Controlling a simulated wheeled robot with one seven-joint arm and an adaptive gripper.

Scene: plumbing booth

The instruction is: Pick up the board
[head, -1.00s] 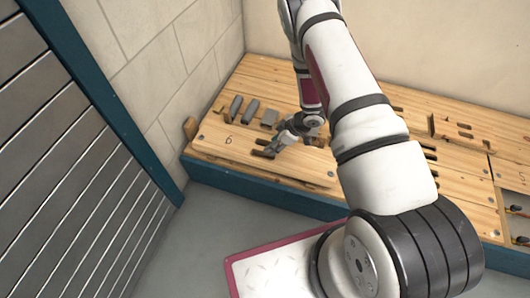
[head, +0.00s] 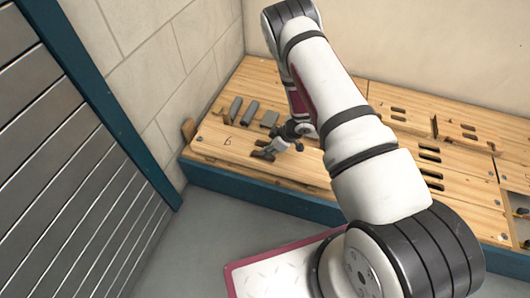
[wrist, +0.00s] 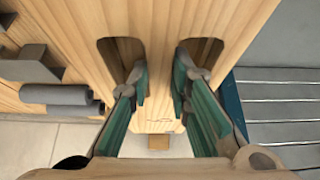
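The board (head: 224,155) is a light wooden panel with a dark mark on its left part, lying at the left front of the wooden bench. In the wrist view the board (wrist: 160,25) shows two dark rounded slots with a strip of wood between them. My gripper (head: 263,154) is low over the board. In the wrist view my gripper (wrist: 161,88) has its two teal-padded fingers apart, one at each slot, on either side of the strip. I cannot tell how deep the tips reach or whether the pads touch the wood.
Grey blocks (head: 247,112) stand behind the board, and grey pieces (wrist: 55,94) show left in the wrist view. More slotted panels (head: 465,180) lie to the right. A stone wall is at the left, with a grey slatted panel (head: 70,190) nearer.

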